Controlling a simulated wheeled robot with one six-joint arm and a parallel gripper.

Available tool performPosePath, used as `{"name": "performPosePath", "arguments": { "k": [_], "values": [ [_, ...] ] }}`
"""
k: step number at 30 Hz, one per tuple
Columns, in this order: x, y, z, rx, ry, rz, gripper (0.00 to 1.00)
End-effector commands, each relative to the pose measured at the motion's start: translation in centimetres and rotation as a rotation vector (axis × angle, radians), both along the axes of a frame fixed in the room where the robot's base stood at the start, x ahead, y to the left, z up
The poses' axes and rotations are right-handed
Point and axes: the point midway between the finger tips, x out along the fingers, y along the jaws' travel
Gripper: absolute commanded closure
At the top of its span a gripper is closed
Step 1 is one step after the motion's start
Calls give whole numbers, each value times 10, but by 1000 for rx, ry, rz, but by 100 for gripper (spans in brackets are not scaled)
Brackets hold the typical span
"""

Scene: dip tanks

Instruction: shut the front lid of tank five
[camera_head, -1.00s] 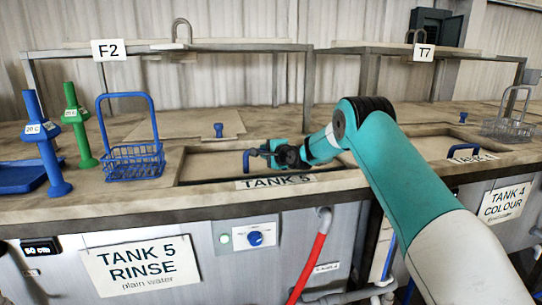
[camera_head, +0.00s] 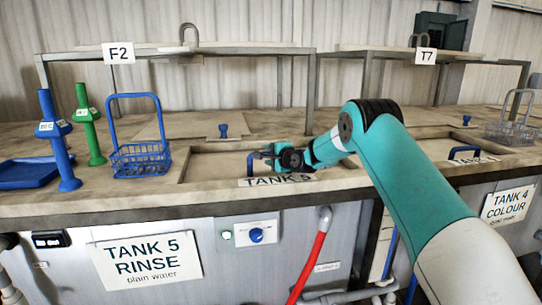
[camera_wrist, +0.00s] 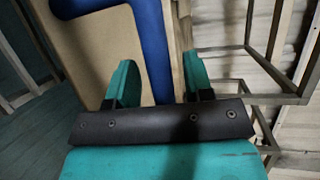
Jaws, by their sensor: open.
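Tank five's front opening is a sunken rectangle in the worktop, with a "TANK 5" label (camera_head: 276,180) at its front edge. A blue lid handle (camera_head: 251,165) stands up inside it; how far the lid is open is hard to tell. My gripper (camera_head: 264,157) is at the handle, low over the opening. In the wrist view my gripper (camera_wrist: 158,76) is open, with a blue bar (camera_wrist: 154,45) between its two teal fingers. A beige panel (camera_wrist: 85,45) lies beyond it. Whether the fingers touch the bar is not clear.
A blue wire basket (camera_head: 140,160) and a blue and a green upright tool stand left of the opening. A blue knob (camera_head: 223,130) is on a flat cover behind it. A shelf frame (camera_head: 200,50) rises at the back.

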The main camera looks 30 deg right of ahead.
Motion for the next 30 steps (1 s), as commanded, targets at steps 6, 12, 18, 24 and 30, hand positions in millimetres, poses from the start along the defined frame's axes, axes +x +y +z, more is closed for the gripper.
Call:
{"name": "performPosePath", "arguments": {
  "k": [6, 12, 18, 24, 30],
  "values": [
    [-8, -1, 2, -1, -2, 0, 53],
    [-40, -6, 6, 0, -2, -3, 53],
    [-88, -12, 14, 0, -1, -4, 53],
    [-134, -18, 22, -1, -1, -4, 53],
    [-162, -20, 28, 1, 0, -2, 53]
  ]
}}
